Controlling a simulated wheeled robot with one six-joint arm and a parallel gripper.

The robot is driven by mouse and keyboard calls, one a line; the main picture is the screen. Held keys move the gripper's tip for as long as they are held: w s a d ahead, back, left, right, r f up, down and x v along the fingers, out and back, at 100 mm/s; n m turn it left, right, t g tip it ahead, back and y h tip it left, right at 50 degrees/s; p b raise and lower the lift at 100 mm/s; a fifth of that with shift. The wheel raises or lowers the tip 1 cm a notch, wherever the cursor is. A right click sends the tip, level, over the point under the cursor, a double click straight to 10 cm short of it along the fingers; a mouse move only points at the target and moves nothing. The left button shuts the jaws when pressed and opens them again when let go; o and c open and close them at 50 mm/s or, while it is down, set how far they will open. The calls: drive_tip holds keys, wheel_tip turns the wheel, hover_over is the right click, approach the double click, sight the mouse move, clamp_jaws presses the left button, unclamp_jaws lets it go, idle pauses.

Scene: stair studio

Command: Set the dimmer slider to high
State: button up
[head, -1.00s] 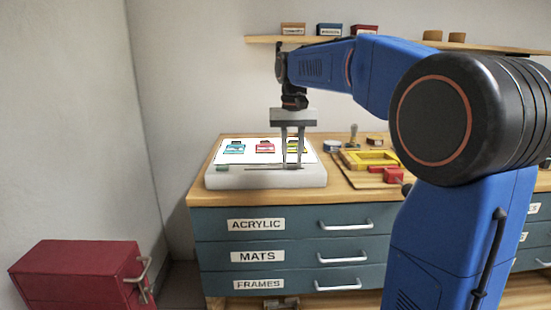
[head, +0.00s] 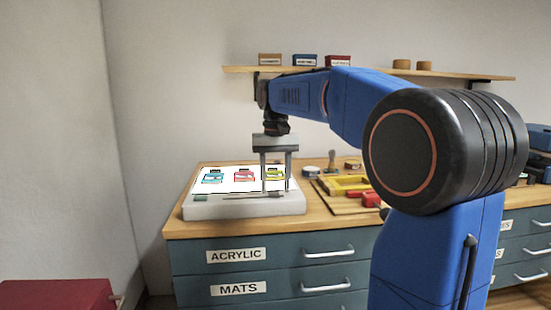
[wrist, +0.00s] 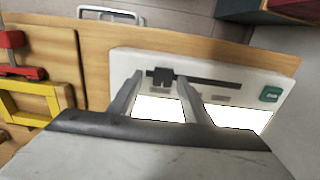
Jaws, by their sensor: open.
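A white light box (head: 240,208) with a bright top stands on the wooden bench top. Its front strip carries a dark slider track (wrist: 215,80). The dark slider knob (wrist: 162,76) sits near the left end of the track in the wrist view, which is the right end in the head view. My gripper (head: 275,191) points down over the front right of the box and is open. In the wrist view, its fingertips (wrist: 160,78) are on either side of the knob, with gaps visible. I cannot tell their exact height. Track labels are too faint to read.
A green button (wrist: 270,94) is at the track's far end. Three coloured pictures, including a red one (head: 244,175), lie on the lit top. A yellow frame (head: 345,184) and red clamp (head: 371,199) lie to the right. A red cabinet (head: 55,295) stands lower left.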

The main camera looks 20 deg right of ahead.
sight(275, 192)
wheel_tip(275, 192, up, 17)
drive_tip(key=shift+f, duration=0.2)
idle(0.3)
idle(0.4)
drive_tip(key=s+a+f+n+t, duration=0.1)
drive_tip(key=s+a+f+t, duration=0.1)
drive_tip(key=s+f, duration=1.3)
drive_tip(key=s+a+f+n+t, duration=0.2)
drive_tip(key=s+a+f, duration=0.1)
drive_tip(key=s+f, duration=1.2)
wheel_tip(275, 192, down, 6)
drive_tip(key=shift+s+f+n+t, duration=0.2)
drive_tip(key=shift+s+n+t, duration=0.1)
drive_tip(key=shift+t, duration=0.1)
